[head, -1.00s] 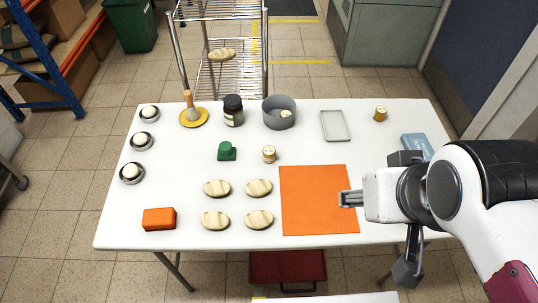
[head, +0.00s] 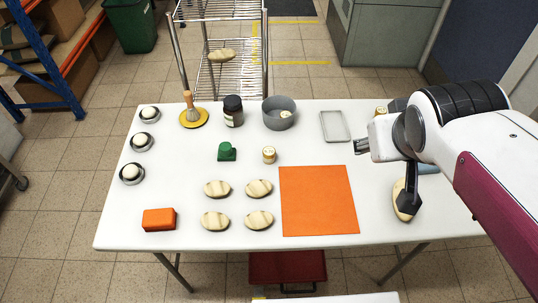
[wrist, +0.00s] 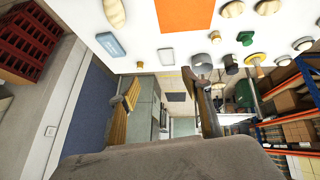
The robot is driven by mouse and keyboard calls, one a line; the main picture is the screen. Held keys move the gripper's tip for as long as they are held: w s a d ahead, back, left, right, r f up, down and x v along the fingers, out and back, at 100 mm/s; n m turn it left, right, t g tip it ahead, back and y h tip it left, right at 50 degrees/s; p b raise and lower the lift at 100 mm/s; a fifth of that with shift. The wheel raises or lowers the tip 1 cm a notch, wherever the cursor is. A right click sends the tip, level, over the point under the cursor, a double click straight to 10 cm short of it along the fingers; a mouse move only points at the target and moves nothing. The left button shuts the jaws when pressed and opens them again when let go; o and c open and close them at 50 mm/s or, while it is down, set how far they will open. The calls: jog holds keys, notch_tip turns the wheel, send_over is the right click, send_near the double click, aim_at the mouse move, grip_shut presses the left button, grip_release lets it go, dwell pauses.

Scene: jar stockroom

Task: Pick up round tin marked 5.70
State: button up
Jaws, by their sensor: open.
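A small round gold tin with a pale lid (head: 269,155) stands mid-table in the head view, left of the orange mat's top edge. It also shows in the wrist view (wrist: 215,36). A pale round thing (head: 285,114) lies inside the grey pot (head: 271,121). I cannot read any marking. My gripper (head: 359,147) is open and empty above the right part of the table, right of the middle tin and below the metal tray. Its fingers show apart in the wrist view (wrist: 166,100).
The orange mat (head: 318,200) is bare. A metal tray (head: 335,126), a dark jar (head: 233,111), a green object (head: 227,152) and several oval wooden pieces (head: 217,188) stand around. An orange block (head: 159,219) lies front left. Another oval piece (head: 401,203) is at right.

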jog(key=w+d+f+n+t, duration=0.1)
jog(key=w+f+n+t, duration=0.1)
jog(key=w, duration=0.9)
jog(key=w+d+f+n+t, duration=0.1)
jog(key=w+f+n, duration=0.1)
jog(key=w, duration=0.9)
jog(key=w+a+f+n+y, duration=0.45)
jog(key=w+f, duration=0.35)
jog(key=f, duration=0.2)
jog(key=n+g+y, duration=0.4)
jog(key=y, duration=0.5)
send_near(270, 150)
jog(key=shift+w+a+f+m, duration=0.25)
jog(key=shift+w+a+f, duration=0.2)
jog(key=shift+w+a, duration=0.35)
jog(key=shift+s+a+f+y, duration=0.2)
jog(key=shift+s+y, duration=0.05)
jog(key=shift+s, duration=0.05)
jog(key=shift+x, duration=1.3)
